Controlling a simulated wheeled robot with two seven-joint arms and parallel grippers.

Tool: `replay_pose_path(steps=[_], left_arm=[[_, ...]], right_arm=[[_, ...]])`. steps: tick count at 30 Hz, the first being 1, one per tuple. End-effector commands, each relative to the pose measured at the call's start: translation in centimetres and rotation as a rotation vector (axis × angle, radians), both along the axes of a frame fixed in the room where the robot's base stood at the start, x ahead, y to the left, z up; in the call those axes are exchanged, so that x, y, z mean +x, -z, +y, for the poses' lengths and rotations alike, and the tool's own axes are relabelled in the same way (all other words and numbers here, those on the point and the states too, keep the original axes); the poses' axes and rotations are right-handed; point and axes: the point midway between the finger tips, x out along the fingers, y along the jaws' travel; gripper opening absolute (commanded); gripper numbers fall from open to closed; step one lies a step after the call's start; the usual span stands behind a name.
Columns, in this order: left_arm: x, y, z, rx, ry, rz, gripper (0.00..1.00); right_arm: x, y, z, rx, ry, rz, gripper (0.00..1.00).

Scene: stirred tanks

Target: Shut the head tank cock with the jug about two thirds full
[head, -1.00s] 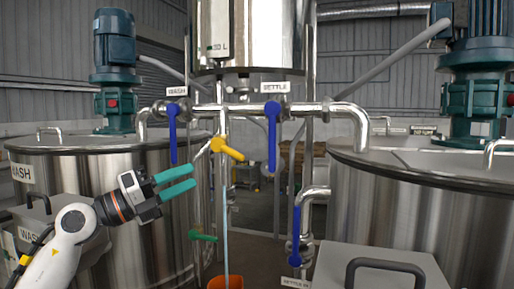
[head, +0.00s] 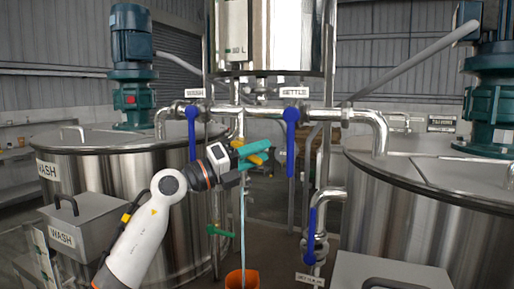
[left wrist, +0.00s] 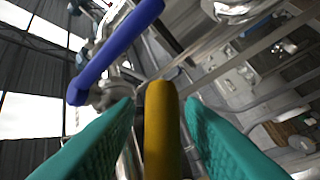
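The yellow handle of the head tank cock (head: 256,158) sits on the thin pipe below the steel head tank (head: 270,38). My left gripper (head: 262,152) has its teal fingers around this handle and partly hides it. In the left wrist view the yellow handle (left wrist: 162,130) stands between the two fingers, with a narrow gap on each side, so the gripper is open. A pale blue stream (head: 243,215) runs down below the cock into the orange jug (head: 234,280). The jug is cut off at the bottom edge, and its level cannot be seen. My right gripper is not in view.
A green handle (head: 219,231) is beside the stream. A blue lever (left wrist: 115,50) shows close by in the wrist view. Large steel tanks stand on both sides.

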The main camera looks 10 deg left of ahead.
Motion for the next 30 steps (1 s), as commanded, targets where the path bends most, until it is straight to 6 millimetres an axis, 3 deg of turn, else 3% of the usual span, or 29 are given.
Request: replay_pose_path(steps=[9,15,16,23,30], left_arm=[[0.2,0.0,-0.1,0.001,-0.002,0.000,0.34],[0.2,0.0,-0.1,0.000,-0.001,0.000,0.02],[0.2,0.0,-0.1,0.000,-0.001,0.000,0.00],[0.2,-0.3,-0.2,-0.056,-0.001,0.013,0.00],[0.1,-2.0,-0.4,-0.314,0.001,0.065,0.00]], right_arm=[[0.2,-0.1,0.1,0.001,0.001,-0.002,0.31],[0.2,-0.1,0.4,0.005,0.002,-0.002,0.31],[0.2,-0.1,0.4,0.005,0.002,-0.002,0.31],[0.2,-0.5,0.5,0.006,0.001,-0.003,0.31],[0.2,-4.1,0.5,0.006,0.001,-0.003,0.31]])
